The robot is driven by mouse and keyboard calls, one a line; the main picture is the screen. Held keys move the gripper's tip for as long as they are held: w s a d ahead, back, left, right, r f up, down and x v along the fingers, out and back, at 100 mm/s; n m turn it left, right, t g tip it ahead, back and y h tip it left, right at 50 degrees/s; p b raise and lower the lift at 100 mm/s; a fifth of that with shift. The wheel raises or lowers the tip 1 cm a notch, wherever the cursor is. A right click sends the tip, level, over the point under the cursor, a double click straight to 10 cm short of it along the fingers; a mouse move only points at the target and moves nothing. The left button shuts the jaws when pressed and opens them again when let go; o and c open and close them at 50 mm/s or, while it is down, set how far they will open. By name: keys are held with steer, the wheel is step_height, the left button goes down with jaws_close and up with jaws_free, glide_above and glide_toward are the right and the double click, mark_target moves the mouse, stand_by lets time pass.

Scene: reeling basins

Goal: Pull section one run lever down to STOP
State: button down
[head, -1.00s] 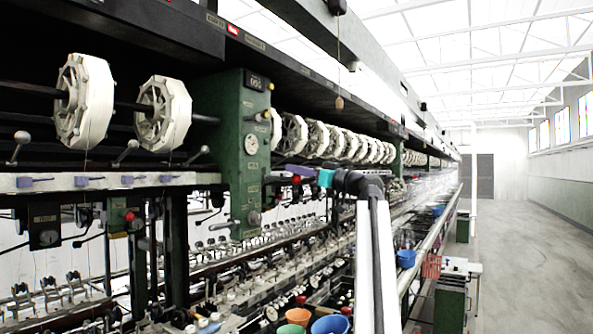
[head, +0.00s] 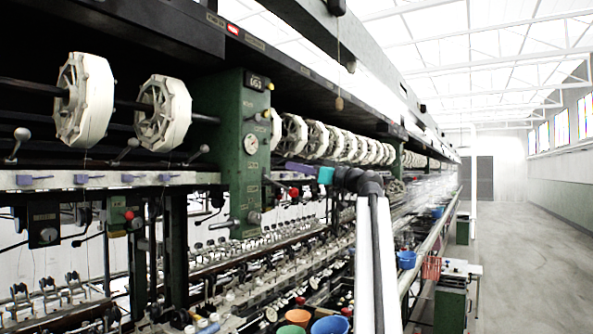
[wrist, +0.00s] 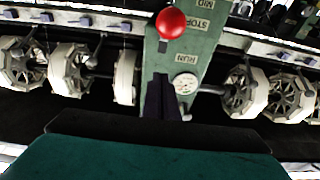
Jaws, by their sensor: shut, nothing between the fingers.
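The section one run lever has a red ball knob (head: 294,191) that juts from the green control column (head: 248,150) in the head view. In the wrist view, which is upside down, the red knob (wrist: 171,23) shows large over the green panel, level with the STOP label (wrist: 201,23). The RUN label (wrist: 174,142) is nearer my fingers. My gripper (wrist: 158,82) is shut and empty. Its dark fingers appear on the RUN side of the knob, apart from it in the picture; contact with the lever stem cannot be told. In the head view the gripper's teal body (head: 326,175) is right of the knob.
White reels (head: 163,112) line the shaft on both sides of the column. A round gauge (wrist: 186,83) sits on the panel. Basins and bowls (head: 330,325) stand below the arm. The aisle floor (head: 530,250) at the right is clear.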

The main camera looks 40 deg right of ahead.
steer(key=b+v, duration=0.5)
steer(key=v, duration=1.1)
steer(key=shift+w+f, duration=0.1)
steer(key=shift+f, duration=0.1)
